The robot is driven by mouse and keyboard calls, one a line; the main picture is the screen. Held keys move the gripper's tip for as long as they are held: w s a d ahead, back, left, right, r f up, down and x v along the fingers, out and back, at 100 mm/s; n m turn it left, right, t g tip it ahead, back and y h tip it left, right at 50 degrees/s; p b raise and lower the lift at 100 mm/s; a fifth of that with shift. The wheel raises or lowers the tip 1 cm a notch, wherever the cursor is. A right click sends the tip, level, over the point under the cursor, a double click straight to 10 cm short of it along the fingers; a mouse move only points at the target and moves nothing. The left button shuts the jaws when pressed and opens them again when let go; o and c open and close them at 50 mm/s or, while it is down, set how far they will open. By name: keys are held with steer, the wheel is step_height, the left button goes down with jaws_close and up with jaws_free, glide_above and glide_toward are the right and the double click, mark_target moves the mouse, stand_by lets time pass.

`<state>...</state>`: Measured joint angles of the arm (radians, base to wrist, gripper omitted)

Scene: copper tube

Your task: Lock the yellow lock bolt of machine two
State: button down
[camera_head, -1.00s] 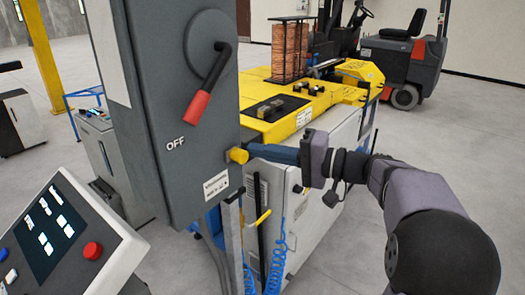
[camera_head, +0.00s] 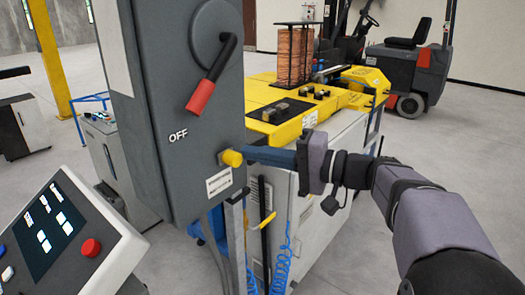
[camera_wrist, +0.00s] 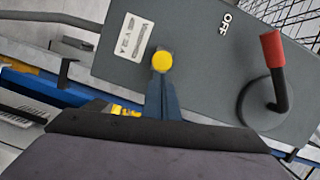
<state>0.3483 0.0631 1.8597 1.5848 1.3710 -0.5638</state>
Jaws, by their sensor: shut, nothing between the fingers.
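In the wrist view the bolt's round yellow head (camera_wrist: 162,62) faces the camera. My gripper (camera_head: 246,154) is shut and empty, its blue fingers pointing left at the bolt. In the wrist view the fingertips (camera_wrist: 161,78) are right at the bolt's lower edge; I cannot tell whether they touch it. The box's red-tipped lever (camera_head: 202,97) hangs down beside the word OFF.
A slanted control panel (camera_head: 60,225) with a red button stands at the lower left. A yellow-topped machine (camera_head: 260,125) with copper coils stands behind my gripper. A forklift (camera_head: 405,70) is at the back right. Open floor lies at the right.

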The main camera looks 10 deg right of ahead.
steer(key=s+d+r+b, duration=0.1)
steer(key=s+d+b, duration=0.1)
steer(key=d, duration=0.9)
steer(key=shift+s+d+r+b, duration=0.15)
steer(key=shift+s+r+b, duration=0.1)
steer(key=shift+b, duration=0.6)
